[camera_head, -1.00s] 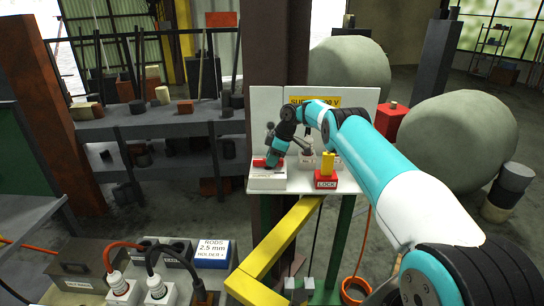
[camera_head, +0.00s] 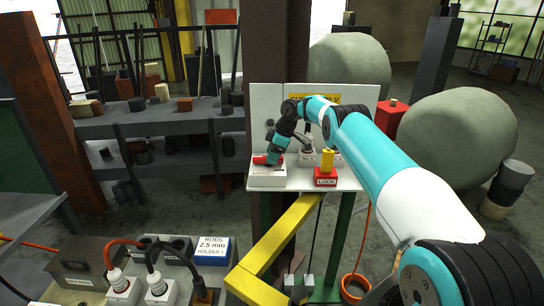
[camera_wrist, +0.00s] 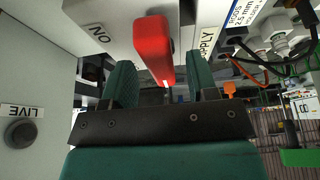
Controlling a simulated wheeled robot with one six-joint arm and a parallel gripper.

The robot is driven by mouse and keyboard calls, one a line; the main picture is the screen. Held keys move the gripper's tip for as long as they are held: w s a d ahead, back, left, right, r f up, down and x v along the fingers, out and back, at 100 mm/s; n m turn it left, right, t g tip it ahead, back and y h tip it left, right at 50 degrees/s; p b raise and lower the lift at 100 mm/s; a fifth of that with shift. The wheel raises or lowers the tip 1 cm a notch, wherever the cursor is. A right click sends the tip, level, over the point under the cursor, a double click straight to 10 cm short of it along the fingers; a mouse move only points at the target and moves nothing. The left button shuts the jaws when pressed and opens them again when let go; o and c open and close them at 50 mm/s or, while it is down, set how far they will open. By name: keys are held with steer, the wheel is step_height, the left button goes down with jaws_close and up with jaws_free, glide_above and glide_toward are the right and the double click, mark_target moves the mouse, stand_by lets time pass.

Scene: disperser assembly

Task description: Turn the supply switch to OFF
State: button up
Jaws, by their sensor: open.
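The supply switch is a red lever (camera_wrist: 153,45) on a white box (camera_head: 267,177) at the left of a small white stand. In the wrist view the box face (camera_wrist: 105,22) has an upside-down ON label at the left and a SUPPLY label at the right. My gripper (camera_wrist: 160,62) is open, with one green finger on each side of the lever. I cannot tell whether either finger touches it. In the head view my gripper (camera_head: 273,158) is over the box and hides part of the red lever (camera_head: 261,160).
A red LOCK block (camera_head: 325,178) with a yellow top stands right of the switch box. A grey plug (camera_head: 307,147) is behind. A white panel with a LIVE label (camera_wrist: 22,111) and dark round lamp stands close beside my gripper. A yellow rail (camera_head: 280,235) runs below the stand.

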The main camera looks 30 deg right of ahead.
steer(key=p+v, duration=0.9)
steer(key=v, duration=0.8)
steer(key=shift+f, duration=0.1)
steer(key=s+a+r+b, duration=0.1)
steer(key=a+r+b, duration=0.4)
steer(key=a, duration=0.8)
steer(key=s+a+r+m+g+y+b, duration=0.1)
steer(key=s+a+r+m+b, duration=0.3)
steer(key=s+a, duration=1.25)
steer(key=s+a+f+b, duration=0.2)
steer(key=s+a+f, duration=0.1)
steer(key=s, duration=0.9)
steer(key=s+a+f+g+b, duration=0.1)
steer(key=s+a+f+b, duration=0.1)
steer(key=s, duration=1.1)
steer(key=shift+s+a+f, duration=0.15)
steer(key=shift+a+f, duration=0.7)
steer(key=shift+a, duration=0.1)
